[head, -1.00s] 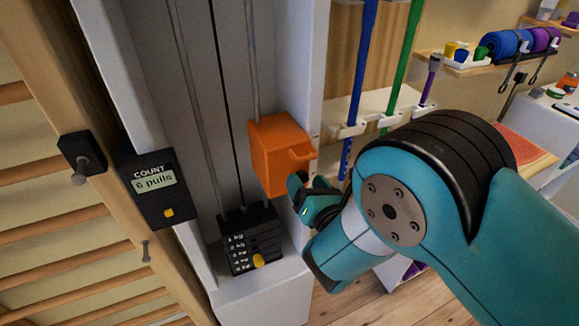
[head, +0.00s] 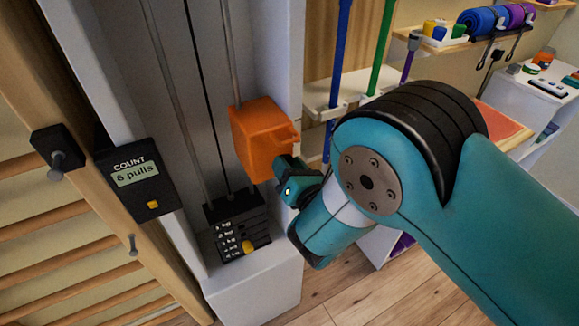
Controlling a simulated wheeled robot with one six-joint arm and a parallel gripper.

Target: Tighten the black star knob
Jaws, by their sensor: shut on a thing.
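The orange carriage block (head: 262,140) sits on the steel guide rods of the white machine column. My gripper (head: 284,168) is at the block's lower right side, coming from the right, and is shut on the black star knob. The knob itself is mostly hidden by the gripper's dark fingers and teal body, so I cannot make out its shape or how far it is screwed in.
A black counter box (head: 136,178) reading "6 pulls" is on the column's left. A black weight stack (head: 238,232) with a yellow pin stands below the block. Wooden wall bars (head: 50,237) are left; a white bracket shelf (head: 318,103) with coloured poles is behind.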

